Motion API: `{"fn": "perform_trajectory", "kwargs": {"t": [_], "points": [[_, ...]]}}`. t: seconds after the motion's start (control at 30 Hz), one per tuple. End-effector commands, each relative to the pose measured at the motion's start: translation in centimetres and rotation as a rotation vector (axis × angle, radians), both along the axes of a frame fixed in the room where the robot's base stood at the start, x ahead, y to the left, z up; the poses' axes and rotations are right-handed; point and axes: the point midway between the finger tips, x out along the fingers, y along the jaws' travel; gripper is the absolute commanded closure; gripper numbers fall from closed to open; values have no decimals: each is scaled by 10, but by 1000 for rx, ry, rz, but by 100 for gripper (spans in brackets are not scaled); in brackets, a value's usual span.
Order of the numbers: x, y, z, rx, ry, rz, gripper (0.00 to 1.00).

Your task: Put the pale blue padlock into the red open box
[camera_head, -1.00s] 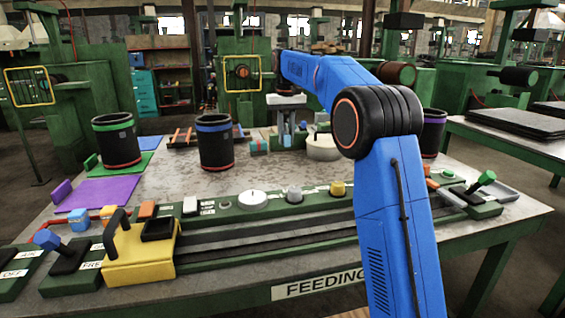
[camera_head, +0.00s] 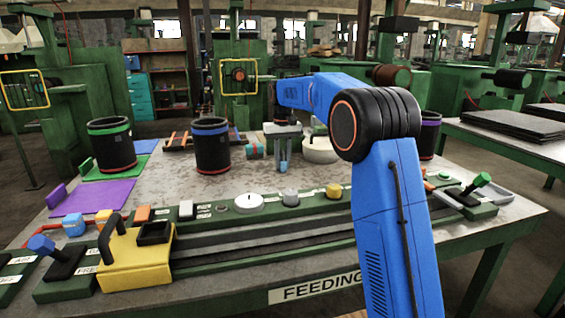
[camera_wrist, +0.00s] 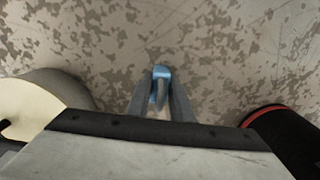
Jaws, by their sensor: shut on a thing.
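My gripper (camera_wrist: 161,88) is shut on the pale blue padlock (camera_wrist: 161,72), which shows between the fingertips in the wrist view, above or on the speckled grey tabletop. I cannot tell whether it touches the table. In the head view my gripper (camera_head: 283,163) is over the far middle of the table, right of a black sleeve with a blue band. I cannot clearly pick out the red open box in either view; only some red edges show at the left, by a small blue block (camera_head: 73,225).
Black sleeves stand on the table: a green-banded one (camera_head: 111,147), a blue-banded one (camera_head: 212,147) and a purple-banded one (camera_head: 430,137). A round cream dish (camera_head: 320,152) is right of my gripper. A yellow handled block (camera_head: 135,262) and a green rail lie in front.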

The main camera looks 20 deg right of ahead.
Motion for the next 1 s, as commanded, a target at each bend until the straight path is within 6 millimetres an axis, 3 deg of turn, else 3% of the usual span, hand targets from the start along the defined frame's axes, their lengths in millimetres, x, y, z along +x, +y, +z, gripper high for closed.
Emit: {"fn": "perform_trajectory", "kwargs": {"t": [0.13,0.17,0.2,0.23,0.67,1.0], "points": [[0,0,-2,0,0,0,100],[0,0,-2,0,0,0,73],[0,0,-2,0,0,0,63],[0,0,-2,0,0,0,61],[0,0,8,0,0,0,61],[1,0,69,0,-2,0,61]]}}
